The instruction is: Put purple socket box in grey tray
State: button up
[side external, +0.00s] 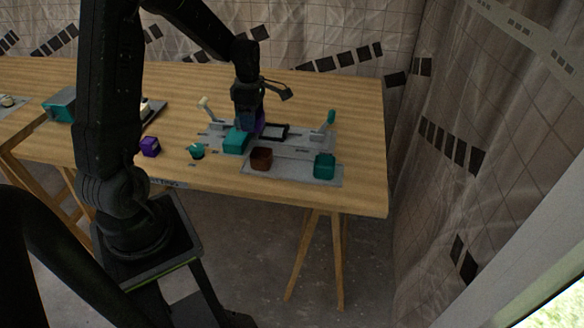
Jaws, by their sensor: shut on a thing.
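My gripper (248,122) points down over the grey fixture plate, shut on a purple piece (260,122). The piece is mostly hidden by the fingers, and I cannot tell whether its underside touches the plate. A small purple box (149,147) with a pale mark sits on the table left of the fixture. I cannot tell from this view which of the two is the socket box. A flat grey tray (290,175) lies at the table's front edge, with a brown open box (261,158) and a teal block (324,165) on it.
The grey fixture plate (290,147) carries a teal block (236,141), a black frame (274,132), a cream-tipped lever (205,104) and a teal-tipped lever (330,120). A teal cup (196,151) stands left. The table's right end (360,120) is clear.

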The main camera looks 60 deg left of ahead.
jog(key=shift+s+d, duration=0.4)
jog(key=shift+s, duration=0.15)
jog(key=shift+s+d+f, duration=0.1)
jog(key=shift+d+f, duration=0.05)
jog(key=shift+d, duration=0.15)
send_over(292, 169)
notch_tip(292, 169, down, 7)
jog(key=shift+r, duration=0.15)
jog(key=shift+d+f, duration=0.1)
jog(key=shift+f, duration=1.95)
jog(key=shift+f, duration=0.15)
jog(key=o, duration=0.9)
